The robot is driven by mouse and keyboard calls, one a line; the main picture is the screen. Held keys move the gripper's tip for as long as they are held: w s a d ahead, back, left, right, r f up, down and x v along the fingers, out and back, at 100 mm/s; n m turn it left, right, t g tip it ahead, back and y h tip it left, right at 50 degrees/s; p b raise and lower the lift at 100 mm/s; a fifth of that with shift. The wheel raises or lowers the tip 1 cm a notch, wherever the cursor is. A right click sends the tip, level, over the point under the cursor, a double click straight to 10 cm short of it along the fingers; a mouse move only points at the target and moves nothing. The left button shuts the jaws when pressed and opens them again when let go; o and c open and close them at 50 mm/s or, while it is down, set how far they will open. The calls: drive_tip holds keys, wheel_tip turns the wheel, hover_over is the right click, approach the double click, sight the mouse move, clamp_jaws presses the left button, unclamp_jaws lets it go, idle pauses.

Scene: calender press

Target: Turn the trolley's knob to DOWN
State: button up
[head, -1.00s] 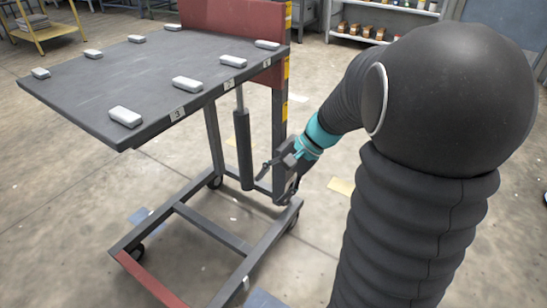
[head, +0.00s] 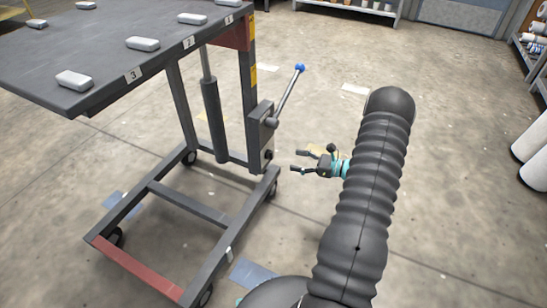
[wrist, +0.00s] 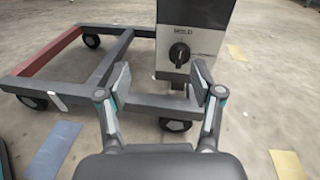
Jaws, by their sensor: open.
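The lift trolley (head: 193,207) stands at the left in the head view. A grey control box (head: 257,134) is fixed low on its post. The black rotary knob (head: 268,155) is on the box's face. In the wrist view the knob (wrist: 180,53) sits upright on a pale panel, below a label that seems to read HOLD. Small marking to its right is too blurred to read. My gripper (head: 296,161) is open and empty, to the right of the box and apart from it. In the wrist view its fingers (wrist: 161,82) are spread, with the knob beyond them.
A lever with a blue ball end (head: 300,69) rises from the box, above my gripper. The trolley's dark tabletop (head: 105,60) bears several pale blocks. A shelf (head: 345,8) stands far back.

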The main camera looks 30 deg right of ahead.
sight(270, 155)
drive_tip(key=d+f+m+t+h, duration=0.1)
drive_tip(key=d+f+m+t, duration=0.1)
drive_tip(key=d+f, duration=0.15)
drive_tip(key=x, duration=1.3)
drive_tip(key=shift+a+f, duration=0.3)
drive_tip(key=shift+f, duration=0.2)
drive_tip(key=c, duration=1.1)
